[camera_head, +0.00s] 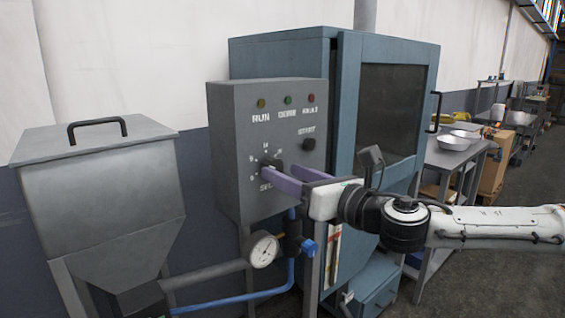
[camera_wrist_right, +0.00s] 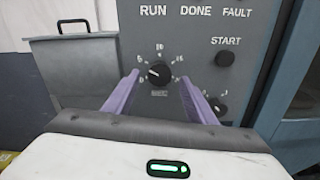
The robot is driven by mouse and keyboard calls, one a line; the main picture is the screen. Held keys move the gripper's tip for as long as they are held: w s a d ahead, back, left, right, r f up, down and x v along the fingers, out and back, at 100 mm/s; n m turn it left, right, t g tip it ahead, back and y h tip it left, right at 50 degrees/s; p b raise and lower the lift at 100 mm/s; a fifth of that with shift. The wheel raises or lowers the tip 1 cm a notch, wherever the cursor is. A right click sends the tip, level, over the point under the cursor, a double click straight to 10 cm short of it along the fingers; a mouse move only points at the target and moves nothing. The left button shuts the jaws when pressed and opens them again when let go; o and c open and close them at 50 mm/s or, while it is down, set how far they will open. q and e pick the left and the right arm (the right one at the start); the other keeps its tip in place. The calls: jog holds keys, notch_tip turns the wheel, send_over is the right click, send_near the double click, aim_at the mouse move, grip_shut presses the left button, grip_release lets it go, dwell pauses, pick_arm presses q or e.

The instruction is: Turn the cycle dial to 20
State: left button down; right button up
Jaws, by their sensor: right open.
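The cycle dial (camera_wrist_right: 159,73) is a round black knob on the grey control panel (camera_wrist_right: 205,62), with white numbers around it. "10" is readable above it, and its white pointer mark points left and slightly up. The dial also shows in the head view (camera_head: 270,162), partly behind the fingers. My right gripper (camera_head: 285,173) reaches the panel from the right with its purple fingers open. In the wrist view its fingers (camera_wrist_right: 160,79) stand apart on either side of the dial; I cannot tell whether they touch it. My left gripper is not in view.
A second black dial (camera_wrist_right: 217,105) sits lower right, partly behind the right finger. A black START button (camera_wrist_right: 225,58) is above it, under the RUN, DONE and FAULT lamps. A grey hopper (camera_head: 105,195) stands left, a blue cabinet (camera_head: 345,110) right, and a gauge (camera_head: 263,249) below.

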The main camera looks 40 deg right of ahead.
jog(key=shift+w+a+p, duration=0.1)
jog(key=shift+w+p, duration=0.25)
jog(key=shift+w, duration=0.65)
jog(key=c, duration=1)
jog(key=shift+c, duration=0.2)
